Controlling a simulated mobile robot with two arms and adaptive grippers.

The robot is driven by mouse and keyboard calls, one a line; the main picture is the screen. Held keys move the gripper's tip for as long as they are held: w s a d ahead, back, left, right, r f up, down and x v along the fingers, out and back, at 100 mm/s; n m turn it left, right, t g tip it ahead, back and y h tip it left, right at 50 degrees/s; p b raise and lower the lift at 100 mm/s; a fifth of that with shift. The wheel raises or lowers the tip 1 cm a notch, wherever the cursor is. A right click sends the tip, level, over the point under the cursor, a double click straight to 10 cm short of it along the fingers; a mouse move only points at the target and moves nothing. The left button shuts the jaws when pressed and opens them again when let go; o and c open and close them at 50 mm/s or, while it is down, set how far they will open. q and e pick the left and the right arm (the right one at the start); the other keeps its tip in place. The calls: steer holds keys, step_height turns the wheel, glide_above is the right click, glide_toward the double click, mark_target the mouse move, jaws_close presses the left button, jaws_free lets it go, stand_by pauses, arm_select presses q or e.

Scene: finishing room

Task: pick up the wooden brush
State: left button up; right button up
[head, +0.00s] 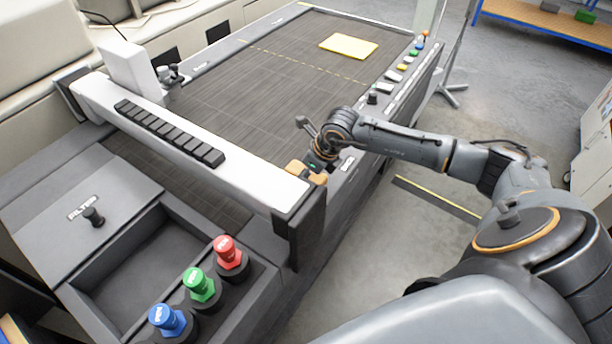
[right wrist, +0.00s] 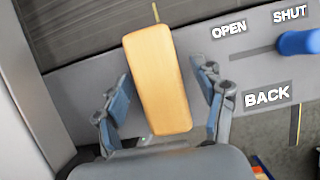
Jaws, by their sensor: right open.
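The wooden brush shows in the right wrist view as a plain tan block with rounded corners (right wrist: 157,82). It stands out lengthwise between the two blue-padded fingers of my right gripper (right wrist: 160,92), which is open. A gap shows between the brush and the finger on each side. In the head view the brush (head: 293,168) is partly hidden by my right gripper (head: 313,168), at the machine's near right edge by the end of the white beam. The brush's bristles are not visible. My left gripper is in neither view.
The white beam (head: 190,140) with a black key row spans the dark bed (head: 270,75). A yellow sheet (head: 348,46) lies at its far end. Red, green and blue knobs (head: 202,285) stand at the front. A blue handle (right wrist: 299,42) sits near the SHUT label, right of the brush.

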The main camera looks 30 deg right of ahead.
steer(key=shift+f+b, duration=0.2)
steer(key=shift+b, duration=0.25)
stand_by(0.3)
steer(key=shift+c, duration=0.2)
steer(key=c, duration=1.3)
steer(key=shift+r, duration=0.15)
step_height(320, 180, up, 9)
steer(key=shift+w+r+b, duration=0.1)
steer(key=shift+b, duration=1.1)
steer(key=shift+r, duration=0.5)
steer(key=o, duration=0.6)
steer(key=c, duration=0.4)
